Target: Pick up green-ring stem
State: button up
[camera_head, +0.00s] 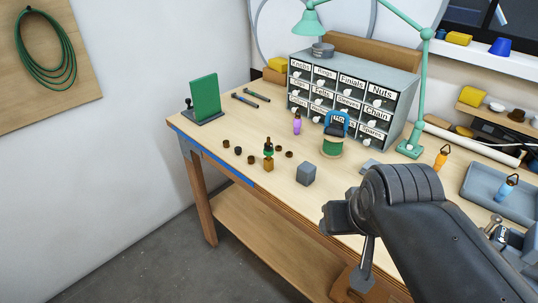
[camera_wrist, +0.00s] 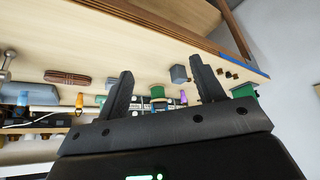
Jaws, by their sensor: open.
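The green-ring stem (camera_head: 268,152) looks like a small upright piece with a dark top, a green band and an amber block-like base. It stands near the front left edge of the workbench (camera_head: 225,125) in the head view. My gripper (camera_wrist: 163,85) shows in the wrist view with its two dark fingers wide apart and nothing between their tips. It is apart from the stem. I cannot pick out the stem for sure in the wrist view.
A green spool (camera_head: 332,147) and a purple stem (camera_head: 297,124) stand behind. A labelled drawer cabinet (camera_head: 350,90), a green lamp (camera_head: 410,147) and a grey tray (camera_head: 480,196) are farther right.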

jog(key=shift+c, duration=0.3)
jog(key=shift+c, duration=0.7)
jog(key=shift+w, duration=0.1)
jog(key=w+a+r+n, duration=0.1)
jog(key=w+r, duration=0.1)
jog(key=w, duration=0.3)
jog(key=w+a+r, duration=0.2)
jog(key=w, duration=0.3)
jog(key=n+g+y, duration=0.1)
jog(key=n, duration=0.1)
send_near(268, 143)
jog(key=x, duration=0.5)
jog(key=shift+w+f, duration=0.3)
jog(key=shift+w, duration=0.05)
jog(key=shift+x, duration=3.1)
jog(key=shift+r, duration=0.1)
grip_shut()
